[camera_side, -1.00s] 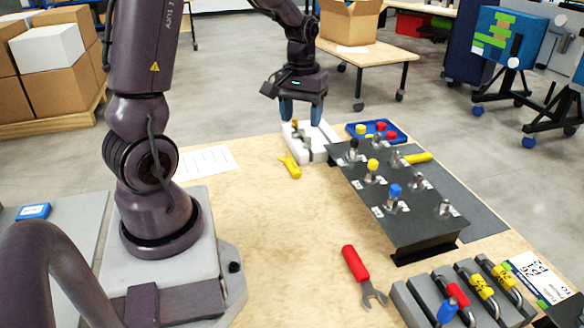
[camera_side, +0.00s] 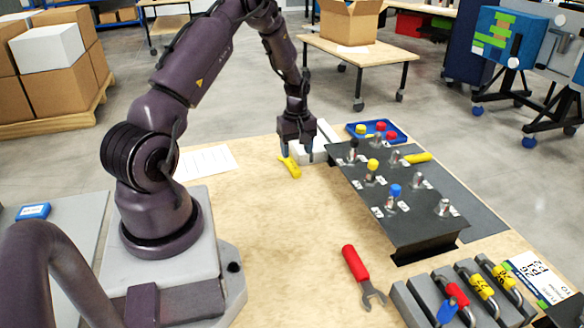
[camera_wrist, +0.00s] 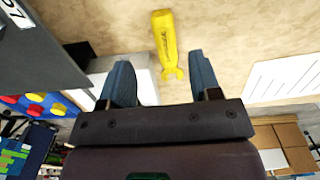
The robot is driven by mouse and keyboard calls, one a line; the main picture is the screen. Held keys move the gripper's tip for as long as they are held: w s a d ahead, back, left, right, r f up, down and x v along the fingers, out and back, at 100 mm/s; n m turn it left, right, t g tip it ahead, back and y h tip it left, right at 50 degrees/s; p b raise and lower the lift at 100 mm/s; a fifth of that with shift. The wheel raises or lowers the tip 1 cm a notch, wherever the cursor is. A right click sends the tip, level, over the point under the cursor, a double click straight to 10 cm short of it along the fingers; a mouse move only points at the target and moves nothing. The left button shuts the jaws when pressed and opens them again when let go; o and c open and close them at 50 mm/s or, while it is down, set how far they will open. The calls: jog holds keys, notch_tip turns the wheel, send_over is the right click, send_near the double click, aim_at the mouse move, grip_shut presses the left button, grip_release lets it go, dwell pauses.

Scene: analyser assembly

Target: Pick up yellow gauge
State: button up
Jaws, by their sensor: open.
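The yellow gauge (camera_side: 292,168) lies flat on the wooden table, left of the black panel. It also shows in the wrist view (camera_wrist: 165,38), top centre, with its forked end towards my gripper. My gripper (camera_side: 297,154) is open and empty, pointing down above the table at the gauge's far end. In the wrist view my two blue-grey fingers (camera_wrist: 163,78) stand apart, with the forked end between them in the picture. The gauge is not held. The exact height of the fingers above it cannot be told.
A black panel (camera_side: 400,222) with coloured knobs stands to the right. A white fixture (camera_side: 330,134) and a blue tray (camera_side: 398,130) are behind. A red-handled wrench (camera_side: 355,264) and a grey rack (camera_side: 405,302) lie nearer. The table's middle (camera_side: 265,230) is clear.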

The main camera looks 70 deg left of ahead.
aim_at(295, 167)
jog(key=shift+s+d+f, duration=0.1)
jog(key=shift+s+f, duration=0.05)
jog(key=shift+f, duration=1.4)
jog(key=shift+s+d+f, duration=0.1)
jog(key=shift+s+f, duration=0.05)
jog(key=shift+f, duration=1.4)
grip_shut()
